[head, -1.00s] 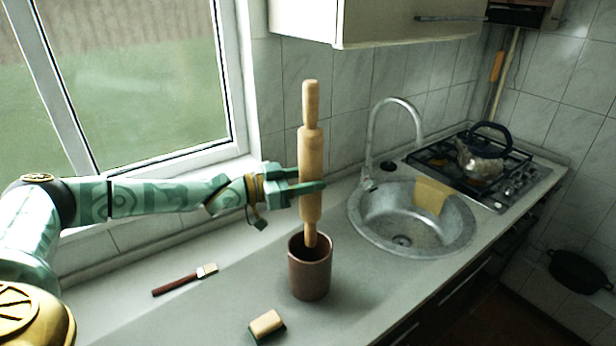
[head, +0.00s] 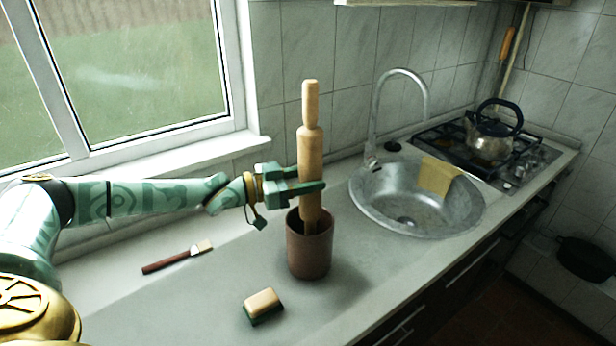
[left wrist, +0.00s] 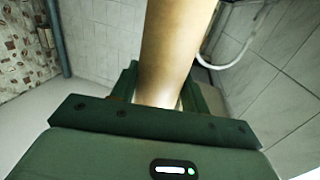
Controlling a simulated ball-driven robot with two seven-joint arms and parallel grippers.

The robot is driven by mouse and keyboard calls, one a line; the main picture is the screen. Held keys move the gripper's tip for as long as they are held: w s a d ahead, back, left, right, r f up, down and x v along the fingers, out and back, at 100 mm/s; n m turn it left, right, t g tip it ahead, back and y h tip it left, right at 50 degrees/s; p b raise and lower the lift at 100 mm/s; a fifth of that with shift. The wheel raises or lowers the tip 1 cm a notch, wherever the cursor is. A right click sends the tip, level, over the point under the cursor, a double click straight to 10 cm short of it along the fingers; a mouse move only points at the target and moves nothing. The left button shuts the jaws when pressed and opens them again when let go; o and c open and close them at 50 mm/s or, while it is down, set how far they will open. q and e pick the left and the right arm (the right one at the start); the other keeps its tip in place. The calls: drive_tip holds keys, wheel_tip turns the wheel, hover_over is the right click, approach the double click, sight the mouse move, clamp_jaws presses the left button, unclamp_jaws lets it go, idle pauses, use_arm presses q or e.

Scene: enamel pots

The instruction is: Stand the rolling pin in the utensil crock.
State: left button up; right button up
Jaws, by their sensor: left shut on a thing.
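The wooden rolling pin (head: 311,150) stands upright in the head view, with its lower end inside the mouth of the brown utensil crock (head: 309,252). My left gripper (head: 308,188) is shut on the pin's body just above the crock's rim. In the left wrist view the pin (left wrist: 175,45) rises between the two fingers of my left gripper (left wrist: 160,95). The pin's lower tip is hidden by the crock wall, so I cannot tell whether it touches the bottom. My right gripper is not in view.
A brush (head: 177,258) and a sponge (head: 263,305) lie on the counter near the crock. A round sink (head: 450,215) with a tall faucet (head: 427,95) and a yellow cloth (head: 437,176) is to the right. A kettle (head: 490,138) stands on the stove.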

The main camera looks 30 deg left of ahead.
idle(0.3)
use_arm(q)
drive_tip(key=o, duration=1.5)
drive_tip(key=shift+f, duration=0.15)
drive_tip(key=shift+s+a, duration=0.1)
drive_tip(key=b+v, duration=0.1)
drive_tip(key=v, duration=1.5)
drive_tip(key=shift+s, duration=0.1)
